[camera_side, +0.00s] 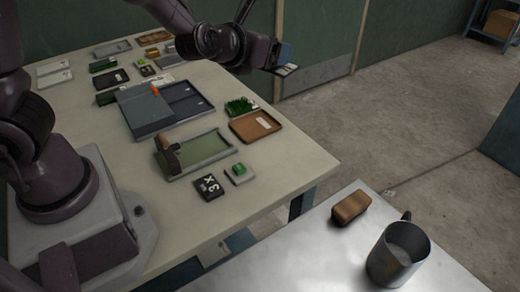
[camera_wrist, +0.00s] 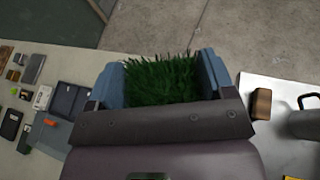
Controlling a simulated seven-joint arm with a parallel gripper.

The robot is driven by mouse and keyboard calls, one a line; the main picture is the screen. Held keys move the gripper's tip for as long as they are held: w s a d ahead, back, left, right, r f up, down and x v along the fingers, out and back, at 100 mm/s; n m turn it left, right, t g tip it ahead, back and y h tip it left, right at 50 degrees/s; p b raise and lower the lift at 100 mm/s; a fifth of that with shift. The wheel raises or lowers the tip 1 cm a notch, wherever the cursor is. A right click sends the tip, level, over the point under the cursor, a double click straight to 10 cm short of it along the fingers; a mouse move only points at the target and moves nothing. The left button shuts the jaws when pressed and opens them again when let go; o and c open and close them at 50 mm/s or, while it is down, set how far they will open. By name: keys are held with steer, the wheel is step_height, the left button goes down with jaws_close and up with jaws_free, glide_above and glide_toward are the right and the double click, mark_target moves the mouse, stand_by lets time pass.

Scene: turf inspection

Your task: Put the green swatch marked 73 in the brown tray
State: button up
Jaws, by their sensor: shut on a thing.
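My gripper (camera_side: 285,60) is raised high, beyond the table's far right edge in the side view. It is shut on a green turf swatch (camera_wrist: 162,82), whose grass shows between the blue fingers in the wrist view. A thin pale edge of it (camera_side: 288,70) shows under the fingers in the side view; I cannot read any number on it. A brown tray (camera_side: 244,134) with a pale label lies flat near the table's right edge, nearer the side camera than my gripper. Another brown tray (camera_side: 155,38) lies at the table's far end.
Another green swatch (camera_side: 240,106) lies beside the nearer brown tray. A grey case (camera_side: 145,110), a green-floored tray (camera_side: 205,150) and a black "3 X" block (camera_side: 209,187) are on the table. A metal bench holds a brown block (camera_side: 350,207) and a mug (camera_side: 398,255).

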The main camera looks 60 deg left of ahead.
steer(key=r, duration=0.3)
steer(key=shift+s+d+r, duration=0.1)
steer(key=shift+d, duration=0.1)
